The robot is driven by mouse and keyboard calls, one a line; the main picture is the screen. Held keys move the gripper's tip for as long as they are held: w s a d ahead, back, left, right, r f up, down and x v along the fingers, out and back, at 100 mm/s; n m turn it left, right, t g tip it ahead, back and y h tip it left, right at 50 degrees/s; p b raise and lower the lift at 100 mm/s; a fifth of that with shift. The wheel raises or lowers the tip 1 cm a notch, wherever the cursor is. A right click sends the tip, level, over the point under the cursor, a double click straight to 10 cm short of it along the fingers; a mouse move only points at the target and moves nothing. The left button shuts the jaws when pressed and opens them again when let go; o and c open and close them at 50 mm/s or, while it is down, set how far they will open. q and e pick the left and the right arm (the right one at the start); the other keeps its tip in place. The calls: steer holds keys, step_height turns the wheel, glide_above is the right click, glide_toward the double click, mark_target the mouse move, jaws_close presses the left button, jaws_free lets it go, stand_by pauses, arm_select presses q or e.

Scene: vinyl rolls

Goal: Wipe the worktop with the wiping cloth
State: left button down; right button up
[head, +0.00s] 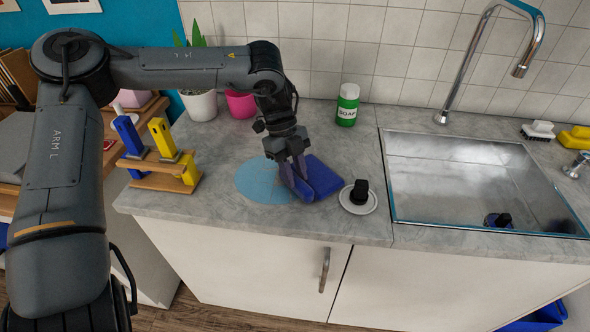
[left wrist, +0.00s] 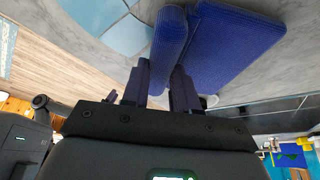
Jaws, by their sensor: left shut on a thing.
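The blue wiping cloth (head: 322,176) lies on the grey worktop (head: 225,212), left of the sink. My left gripper (head: 298,183) points down at the cloth's left part and is shut on it. In the left wrist view the cloth (left wrist: 235,45) shows large beyond the fingertips (left wrist: 162,75), with a fold of it between them. A round light blue patch (head: 258,183) on the worktop lies left of the cloth and partly behind the fingers. It also shows in the left wrist view (left wrist: 125,35). My right gripper is not in view.
A white disc (head: 366,207) with a black knob sits just right of the cloth. The metal sink (head: 450,170) is beyond it. A green soap bottle (head: 347,105), pots (head: 241,104) and a wooden rack (head: 158,163) stand around the back and left.

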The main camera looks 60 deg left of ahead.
arm_select(q)
steer(key=shift+s+a+r+p, duration=0.15)
steer(key=shift+s+a+p, duration=0.25)
steer(key=shift+p, duration=0.1)
steer(key=s+a+p, duration=0.3)
steer(key=shift+s, duration=0.2)
steer(key=p, duration=0.1)
steer(key=s+a+p, duration=0.1)
steer(key=shift+s+a+r+p, duration=0.1)
steer(key=shift+s+a+p, duration=0.1)
steer(key=shift+s+p, duration=0.1)
steer(key=s+a+p, duration=0.2)
steer(key=p, duration=0.1)
steer(key=shift+p, duration=0.4)
steer(key=s+p, duration=0.1)
steer(key=p, duration=0.2)
steer(key=shift+s+a, duration=0.1)
steer(key=shift+a, duration=0.3)
steer(key=s+a+p, duration=0.2)
steer(key=p, duration=0.2)
steer(key=shift+s, duration=0.15)
steer(key=shift+s+a+p, duration=0.9)
steer(key=shift+s+p, duration=0.05)
steer(key=shift+p, duration=0.15)
steer(key=shift+s+a+f, duration=0.1)
steer(key=shift+s+f, duration=0.05)
steer(key=shift+f, duration=0.15)
